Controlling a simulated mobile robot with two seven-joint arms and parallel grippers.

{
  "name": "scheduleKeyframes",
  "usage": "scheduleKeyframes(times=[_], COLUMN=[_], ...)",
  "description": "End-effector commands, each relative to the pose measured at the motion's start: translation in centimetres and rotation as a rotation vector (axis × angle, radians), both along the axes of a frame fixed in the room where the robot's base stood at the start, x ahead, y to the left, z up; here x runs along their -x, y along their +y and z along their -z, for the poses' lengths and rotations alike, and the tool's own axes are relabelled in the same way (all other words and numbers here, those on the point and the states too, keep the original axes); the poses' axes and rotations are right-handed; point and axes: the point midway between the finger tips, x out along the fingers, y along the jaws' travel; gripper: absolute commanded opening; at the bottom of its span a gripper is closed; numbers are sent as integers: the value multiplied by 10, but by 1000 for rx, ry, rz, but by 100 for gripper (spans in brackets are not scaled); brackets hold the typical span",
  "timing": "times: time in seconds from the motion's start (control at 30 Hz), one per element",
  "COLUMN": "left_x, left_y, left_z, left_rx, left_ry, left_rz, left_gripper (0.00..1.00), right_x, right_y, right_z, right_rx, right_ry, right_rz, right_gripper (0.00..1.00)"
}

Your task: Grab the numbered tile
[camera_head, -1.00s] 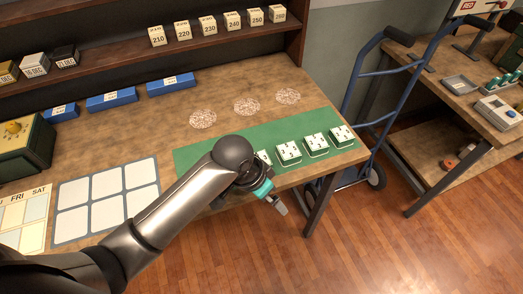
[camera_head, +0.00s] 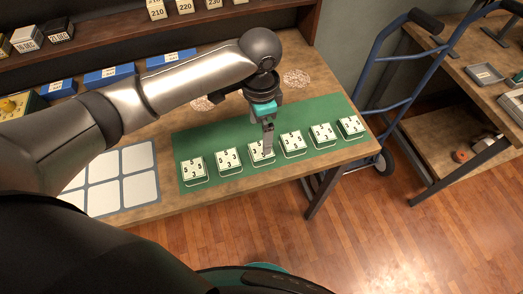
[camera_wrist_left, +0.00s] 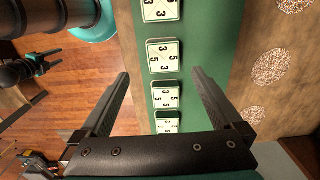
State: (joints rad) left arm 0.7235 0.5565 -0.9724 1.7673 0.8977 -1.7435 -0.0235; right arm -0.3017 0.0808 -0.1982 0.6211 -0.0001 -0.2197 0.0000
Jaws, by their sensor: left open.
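Several white numbered tiles on green bases stand in a row on the green mat (camera_head: 330,108). My left gripper (camera_head: 267,152) is open over the third tile from the left (camera_head: 256,156), and its finger partly hides that tile. The neighbouring tiles are the second (camera_head: 227,158) and the fourth (camera_head: 292,141). In the left wrist view the open fingers (camera_wrist_left: 160,76) point along the row. A tile (camera_wrist_left: 163,56) lies between and just beyond the fingertips, with no clear contact. My right gripper (camera_wrist_left: 45,60) appears small at the left of that view; its jaws are unclear.
The mat lies along the front of the wooden table (camera_head: 165,205). A white-panelled sheet (camera_head: 140,188) is to the left, and speckled round patches (camera_head: 297,78) lie behind. Blue boxes (camera_head: 110,75) stand at the back. A blue hand truck (camera_head: 398,95) stands beyond the right end.

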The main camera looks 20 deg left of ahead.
Motion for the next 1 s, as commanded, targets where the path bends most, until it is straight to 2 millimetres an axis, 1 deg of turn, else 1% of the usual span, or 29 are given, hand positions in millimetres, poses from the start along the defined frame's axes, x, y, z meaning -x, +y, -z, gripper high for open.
scheduleKeyframes(times=[0.03, 0.1, 0.2, 0.37, 0.43, 0.6, 0.7, 0.8, 1.0], left_x=[1, 0, 0, -1, -2, -7, -7, -7, -7], left_y=[0, 0, 0, 0, 0, 0, 0, 0, 0], left_z=[14, 26, 38, 47, 54, 80, 92, 97, 97], left_rx=[0, -1, 0, 0, 0, 0, -1, 0, 1], left_ry=[3, 2, 0, -1, 0, 0, -1, -3, -3], left_rz=[-1, 0, -1, 0, 0, -1, 1, 1, 1], left_gripper=[100, 100, 100, 100, 100, 100, 100, 100, 100], right_x=[2, 2, 2, 2, 2, 2, 1, 0, 0], right_y=[0, 0, 0, 0, 0, 0, 0, 0, 1], right_z=[4, 6, 8, 9, 11, 18, 20, 21, 20], right_rx=[1, 1, 0, 0, 0, 0, 0, -1, -1], right_ry=[3, 4, 4, 4, 4, 3, 2, 1, 0], right_rz=[0, 0, 0, -1, -1, -2, -2, -2, -2], right_gripper=[50, 50, 50, 50, 50, 50, 50, 50, 50])
